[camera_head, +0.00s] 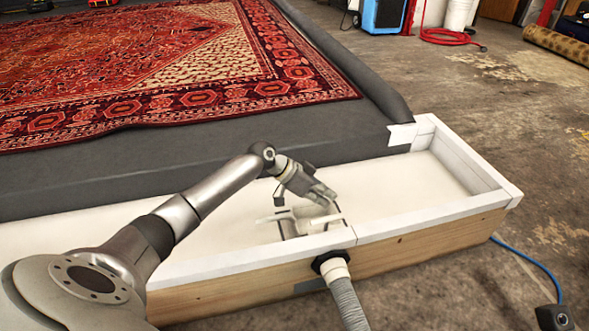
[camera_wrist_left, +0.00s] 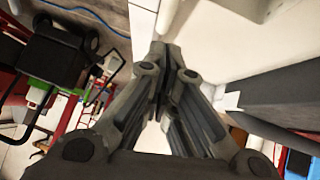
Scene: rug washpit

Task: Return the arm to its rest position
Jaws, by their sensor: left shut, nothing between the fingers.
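My left arm comes in from the lower left in the head view and reaches over the white trough (camera_head: 400,185). My left gripper (camera_head: 325,194) is at its end, above the trough near the front wall, close to a pale fitting (camera_head: 300,221) inside. I cannot tell whether it touches the fitting. In the left wrist view the fingers of my left gripper (camera_wrist_left: 163,60) are shut together with nothing between them. My right gripper is not in view.
A red patterned rug (camera_head: 150,60) lies on the dark grey washpit floor (camera_head: 200,150) behind the trough. A grey ribbed hose (camera_head: 347,303) leaves the trough's wooden front wall (camera_head: 430,245). A blue hose (camera_head: 535,265) lies on the concrete at right, which is mostly clear.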

